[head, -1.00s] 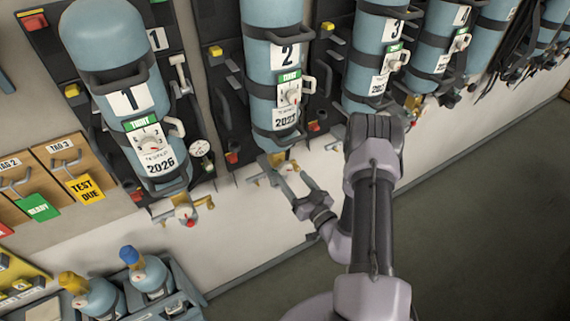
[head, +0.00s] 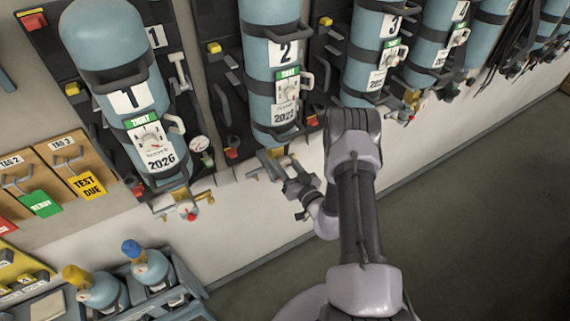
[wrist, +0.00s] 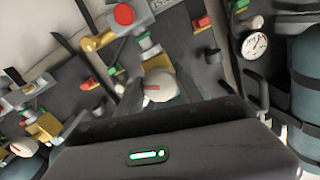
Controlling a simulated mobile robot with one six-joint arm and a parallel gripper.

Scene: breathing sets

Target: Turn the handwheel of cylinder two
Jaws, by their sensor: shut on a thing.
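Cylinder two (head: 270,62) is a blue cylinder strapped upright on a dark wall board, with a white "2" label. Its brass valve (head: 268,163) is at the bottom end. My gripper (head: 279,164) reaches up to this valve from below right. In the wrist view, a pale round handwheel (wrist: 158,87) with a red mark sits between my two dark fingers. My gripper (wrist: 160,95) is shut on it. In the head view the handwheel is mostly hidden by my gripper.
Cylinder one (head: 112,60) hangs to the left with its own valve (head: 186,209), and cylinder three (head: 373,55) to the right. A pressure gauge (wrist: 255,45) is near my gripper. Small cylinders stand in a crate (head: 170,305) at lower left. The floor at right is clear.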

